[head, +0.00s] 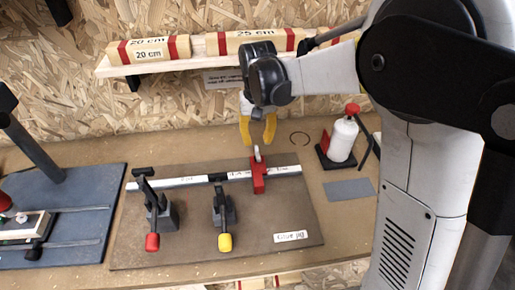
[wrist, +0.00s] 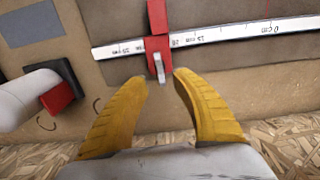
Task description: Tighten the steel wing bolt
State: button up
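The steel wing bolt (head: 257,153) stands up from the red stop block (head: 258,177), which sits across the white rule (head: 285,171) on the glue jig board. In the wrist view the grey wing bolt (wrist: 159,68) shows on the near end of the red block (wrist: 157,46), just past the fingertips. My gripper (head: 257,141) points down above the bolt, its yellow fingers apart and nothing between them. In the wrist view my gripper (wrist: 161,82) is open, with one finger to each side of the bolt's line and no visible contact.
Two black clamps, one with a red tip (head: 152,242) and one with a yellow tip (head: 225,242), stand on the board (head: 190,257). A white bottle with a red cap (head: 343,138) stands right of the board. A shelf (head: 180,66) with wooden blocks hangs behind my gripper.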

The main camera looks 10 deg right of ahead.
aim_at(258, 151)
notch_tip(258, 151, up, 6)
jog(key=shift+r, duration=0.25)
dwell(0.4)
